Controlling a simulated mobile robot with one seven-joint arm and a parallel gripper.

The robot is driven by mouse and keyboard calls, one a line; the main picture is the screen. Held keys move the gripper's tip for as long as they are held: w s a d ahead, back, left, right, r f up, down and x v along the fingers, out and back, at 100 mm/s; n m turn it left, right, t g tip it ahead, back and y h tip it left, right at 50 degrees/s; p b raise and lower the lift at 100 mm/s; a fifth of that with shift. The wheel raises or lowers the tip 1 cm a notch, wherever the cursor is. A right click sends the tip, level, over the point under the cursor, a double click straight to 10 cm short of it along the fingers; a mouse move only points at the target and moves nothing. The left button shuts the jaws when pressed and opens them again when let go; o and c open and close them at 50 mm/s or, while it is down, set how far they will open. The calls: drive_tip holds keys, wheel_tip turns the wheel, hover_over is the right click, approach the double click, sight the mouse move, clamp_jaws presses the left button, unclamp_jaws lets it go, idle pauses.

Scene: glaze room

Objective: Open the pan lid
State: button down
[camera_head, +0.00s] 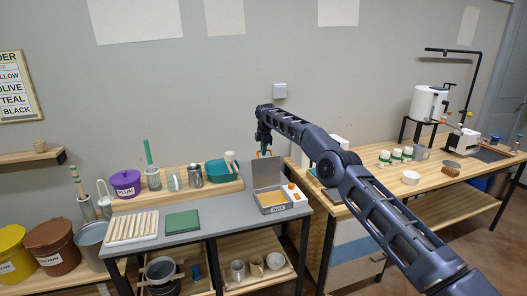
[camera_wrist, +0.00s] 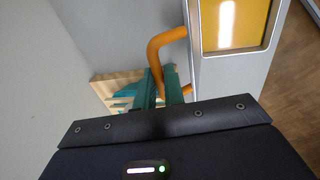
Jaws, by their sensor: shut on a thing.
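In the head view the grey pan (camera_head: 274,209) stands on the grey worktop with yellow material inside. Its grey lid (camera_head: 267,174) is raised and stands roughly upright at the back of the pan. My gripper (camera_head: 264,152) is at the lid's top edge. In the wrist view the teal fingers of my gripper (camera_wrist: 162,88) are shut on the curved orange handle (camera_wrist: 166,42). The far end of the handle shows just right of the fingers. A yellow area in a metal frame (camera_wrist: 234,24) lies to the right of the handle.
A small white box with orange parts (camera_head: 295,195) stands right of the pan. A green pad (camera_head: 182,221) and a white slatted rack (camera_head: 132,228) lie further left.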

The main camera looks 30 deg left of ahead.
drive_tip(key=shift+r, duration=0.1)
drive_tip(key=c, duration=1.5)
unclamp_jaws()
drive_tip(key=shift+s+d+r, duration=0.15)
drive_tip(key=shift+r, duration=1.1)
drive_tip(key=shift+s+d+r, duration=0.15)
drive_tip(key=shift+d+r, duration=0.05)
drive_tip(key=shift+r, duration=1)
drive_tip(key=shift+s+d+r, duration=0.15)
drive_tip(key=shift+r, duration=1.1)
